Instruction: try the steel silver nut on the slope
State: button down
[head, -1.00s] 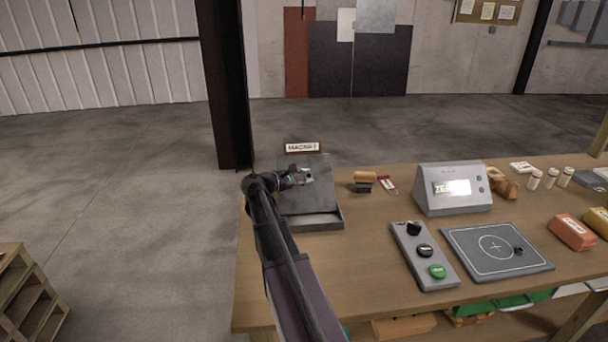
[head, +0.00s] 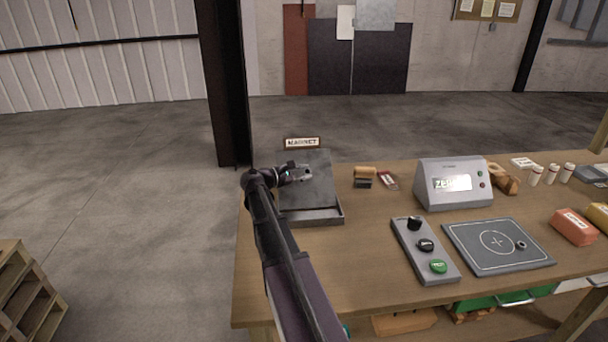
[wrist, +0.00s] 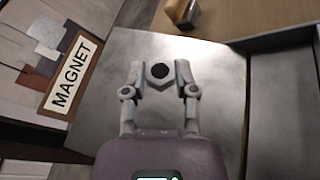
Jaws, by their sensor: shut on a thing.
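My gripper (head: 303,173) is over the upper part of the dark grey slope (head: 318,195), below the MAGNET sign (head: 302,142). In the wrist view my gripper (wrist: 159,75) is shut on the silver nut (wrist: 160,84), a hexagonal nut with a dark round hole, held between the fingertips. The slope's smooth metal face (wrist: 215,120) lies behind the nut. I cannot tell whether the nut touches it. The MAGNET sign (wrist: 70,75) stands at the left of the wrist view.
A tray lip (head: 312,218) edges the slope's lower end.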

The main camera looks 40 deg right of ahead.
aim_at(303, 185)
jog(key=shift+w+d+f+b, duration=0.25)
jog(key=shift+w+f+b, duration=0.15)
jog(key=shift+f+b, duration=0.15)
jog(key=shift+w+d+f+b, duration=0.2)
jog(key=shift+w+f+b, duration=0.2)
jog(key=shift+f, duration=0.2)
jog(key=shift+w+d+f+b, duration=0.25)
jog(key=shift+w+f+b, duration=0.1)
jog(key=shift+f+b, duration=0.25)
jog(key=shift+c, duration=1.6)
grip_release()
jog(key=shift+s+r, duration=0.1)
jog(key=shift+r, duration=0.05)
